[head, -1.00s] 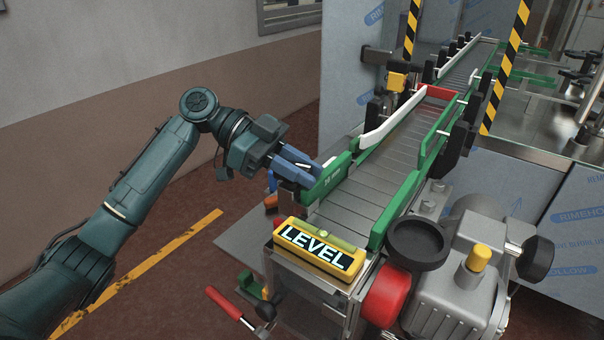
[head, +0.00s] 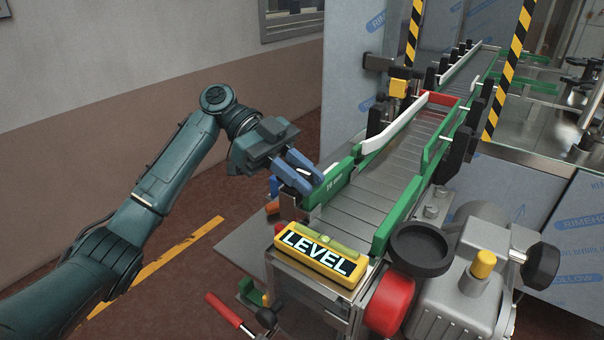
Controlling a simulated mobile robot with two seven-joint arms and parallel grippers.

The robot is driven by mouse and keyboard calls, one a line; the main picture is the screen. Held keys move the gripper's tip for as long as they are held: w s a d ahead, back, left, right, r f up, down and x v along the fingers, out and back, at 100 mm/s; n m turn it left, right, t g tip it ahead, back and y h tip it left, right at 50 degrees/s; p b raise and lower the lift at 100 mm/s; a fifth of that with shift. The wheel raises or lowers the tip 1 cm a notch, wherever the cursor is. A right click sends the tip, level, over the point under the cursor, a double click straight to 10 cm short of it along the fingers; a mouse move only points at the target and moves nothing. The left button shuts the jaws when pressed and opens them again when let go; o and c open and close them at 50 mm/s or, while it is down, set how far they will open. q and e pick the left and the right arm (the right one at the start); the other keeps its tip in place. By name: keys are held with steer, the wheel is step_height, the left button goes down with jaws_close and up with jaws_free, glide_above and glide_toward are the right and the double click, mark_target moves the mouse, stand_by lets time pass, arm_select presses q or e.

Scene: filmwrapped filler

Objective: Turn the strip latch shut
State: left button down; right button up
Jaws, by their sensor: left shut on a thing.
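My left gripper (head: 305,176) reaches in from the left with its blue fingers at the near end of a green guide strip (head: 338,183). The strip carries a small white millimetre label and runs along the left side of the conveyor (head: 354,210). The fingers are shut on a small part there, which I take to be the strip latch; the fingers hide most of it, so its angle cannot be told. My right gripper is not in view.
A yellow LEVEL block (head: 321,256) with a vial sits at the conveyor's near end. A grey motor (head: 465,290), black knob (head: 542,266) and red roller (head: 389,301) stand right of it. A red-handled lever (head: 223,310) is below. Floor at left is clear.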

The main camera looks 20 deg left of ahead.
arm_select(q)
steer(key=c, duration=1.3)
jaws_free()
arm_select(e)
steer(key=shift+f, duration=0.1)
arm_select(q)
steer(key=shift+w+a+r, duration=0.1)
steer(key=shift+w+a, duration=0.05)
steer(key=shift+a, duration=0.15)
steer(key=v, duration=1.2)
steer(key=shift+a+r+b, duration=0.1)
steer(key=shift+a+b, duration=0.05)
steer(key=shift+b, duration=0.2)
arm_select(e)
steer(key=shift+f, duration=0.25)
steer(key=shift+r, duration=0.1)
